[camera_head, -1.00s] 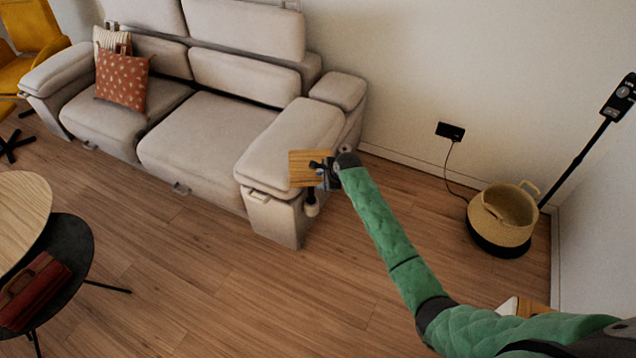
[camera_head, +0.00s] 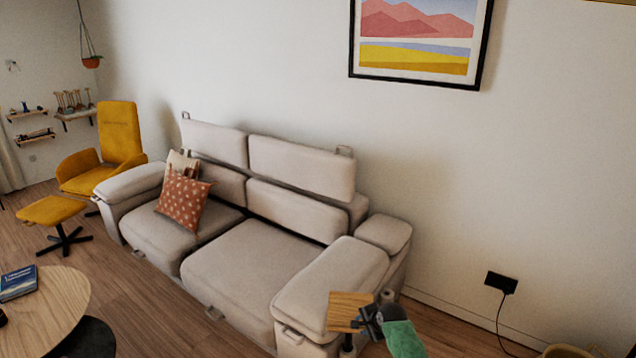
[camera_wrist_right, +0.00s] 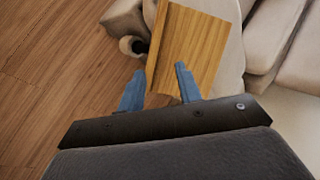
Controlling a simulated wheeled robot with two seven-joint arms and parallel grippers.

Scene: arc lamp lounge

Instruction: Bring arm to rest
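My right arm's green link shows at the bottom of the head view, with its dark right gripper (camera_head: 362,322) beside a wooden tray-like piece (camera_head: 348,306) at the sofa's right armrest. In the right wrist view the two blue fingers of this gripper (camera_wrist_right: 159,70) are apart. The wooden piece (camera_wrist_right: 195,45) lies just beyond the fingertips, and I cannot tell whether they touch it. My left gripper is not in view.
The beige sofa (camera_head: 235,265) stands along the wall, with a patterned red cushion (camera_head: 183,198) on it. A round table (camera_head: 60,300) is at lower left, and a yellow armchair (camera_head: 120,135) stands behind. A black socket (camera_head: 500,283) with a cable is at right.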

